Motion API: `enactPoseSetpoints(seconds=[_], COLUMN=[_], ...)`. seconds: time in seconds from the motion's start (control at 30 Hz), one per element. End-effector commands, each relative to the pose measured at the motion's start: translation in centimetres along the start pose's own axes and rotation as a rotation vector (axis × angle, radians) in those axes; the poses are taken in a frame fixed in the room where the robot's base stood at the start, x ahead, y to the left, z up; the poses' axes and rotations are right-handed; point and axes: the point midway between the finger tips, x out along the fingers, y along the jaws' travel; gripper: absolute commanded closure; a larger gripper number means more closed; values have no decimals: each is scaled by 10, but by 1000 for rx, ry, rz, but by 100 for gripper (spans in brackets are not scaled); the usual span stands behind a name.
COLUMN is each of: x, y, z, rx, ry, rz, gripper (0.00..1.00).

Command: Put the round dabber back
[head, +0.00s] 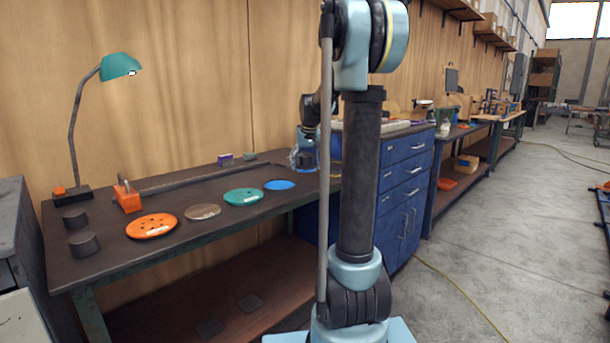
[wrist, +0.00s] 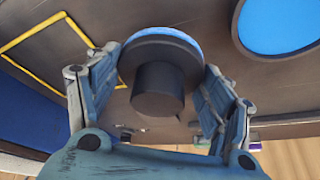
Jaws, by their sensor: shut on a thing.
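In the wrist view, my gripper (wrist: 162,65) is shut on the round dabber, with one finger on each side. The round dabber (wrist: 158,90) has a dark round knob facing the camera and a wider dark disc with a blue edge behind it. Whether its face touches the bench cannot be told. In the head view, my gripper (head: 303,158) is over the right end of the bench (head: 110,255); the dabber is not clear there. A yellow square outline (wrist: 42,45) lies on the dark surface, left of the dabber in the wrist view.
A blue disc (head: 279,185) lies left of my gripper; it also shows in the wrist view (wrist: 280,22). Green (head: 243,197), brown (head: 202,212) and orange (head: 152,226) discs line the bench. An orange block (head: 127,196), a lamp (head: 73,130) and two dark cylinders (head: 83,244) stand at left.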

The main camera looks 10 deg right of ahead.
Motion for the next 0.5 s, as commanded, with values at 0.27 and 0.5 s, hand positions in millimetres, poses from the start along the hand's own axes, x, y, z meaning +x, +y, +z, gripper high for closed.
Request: enactPoseSetpoints(seconds=[0.27,0.5], x=[31,36], y=[0,0], z=[13,15], rx=[-1,-1], ry=[0,0], rz=[0,0], gripper=[46,46])
